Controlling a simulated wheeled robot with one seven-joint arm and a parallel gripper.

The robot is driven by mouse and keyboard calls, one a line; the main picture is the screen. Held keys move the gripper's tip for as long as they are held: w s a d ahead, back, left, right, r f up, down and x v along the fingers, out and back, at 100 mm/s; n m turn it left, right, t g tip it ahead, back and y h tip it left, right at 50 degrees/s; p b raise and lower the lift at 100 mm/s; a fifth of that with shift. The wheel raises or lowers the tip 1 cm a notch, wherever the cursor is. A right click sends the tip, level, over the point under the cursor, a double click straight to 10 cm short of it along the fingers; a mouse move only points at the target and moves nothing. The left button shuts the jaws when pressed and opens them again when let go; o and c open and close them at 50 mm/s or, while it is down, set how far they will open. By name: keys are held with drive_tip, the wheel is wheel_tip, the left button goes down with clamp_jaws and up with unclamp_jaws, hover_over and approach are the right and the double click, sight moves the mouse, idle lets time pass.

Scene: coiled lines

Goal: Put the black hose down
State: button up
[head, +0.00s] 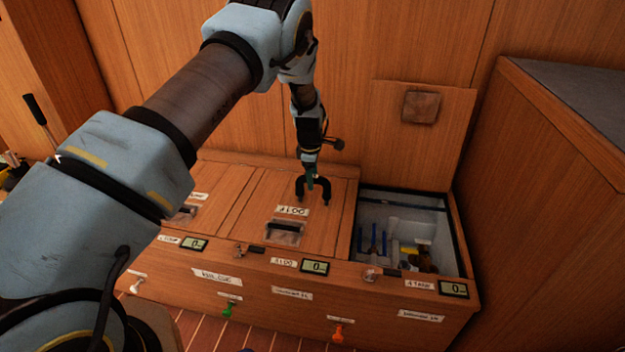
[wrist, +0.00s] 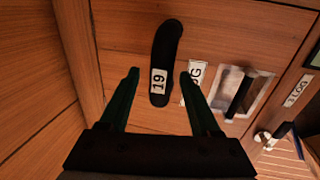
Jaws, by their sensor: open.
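The black hose (wrist: 167,45) shows in the wrist view as a short, slightly curved black piece with a white tag reading 19. It appears to lie on the closed wooden lid, beside the lid's label and recessed handle. My gripper (wrist: 159,76) is open, with one finger on each side of the hose's tagged end, and a gap shows on both sides. In the head view my gripper (head: 313,199) points down over the middle lid (head: 262,205). I cannot make out the hose there.
To the right, an open locker bin (head: 356,235) holds blue posts and several small items, its raised lid (head: 450,130) leaning on the back wall. A tall wooden cabinet (head: 560,190) stands at the right. Small displays and latches line the bench's front edge.

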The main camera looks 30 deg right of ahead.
wheel_tip(320, 180, up, 10)
drive_tip(key=s+a, duration=0.1)
drive_tip(key=s, duration=0.1)
drive_tip(key=w+a+r+m, duration=0.2)
drive_tip(key=a+r, duration=0.3)
drive_tip(key=a, duration=0.7)
drive_tip(key=w+a+r+m, duration=0.15)
drive_tip(key=a+r, duration=0.35)
drive_tip(key=a, duration=0.7)
drive_tip(key=s+a+r+m, duration=0.2)
drive_tip(key=s+a+m, duration=0.1)
drive_tip(key=s+a, duration=0.5)
drive_tip(key=s+a+r+m+y, duration=0.1)
drive_tip(key=s+a+m, duration=0.3)
drive_tip(key=s+a, duration=0.4)
drive_tip(key=a+r, duration=0.1)
drive_tip(key=a, duration=0.6)
drive_tip(key=shift+r, duration=0.3)
drive_tip(key=shift+r+p, duration=0.1)
drive_tip(key=shift+p, duration=0.2)
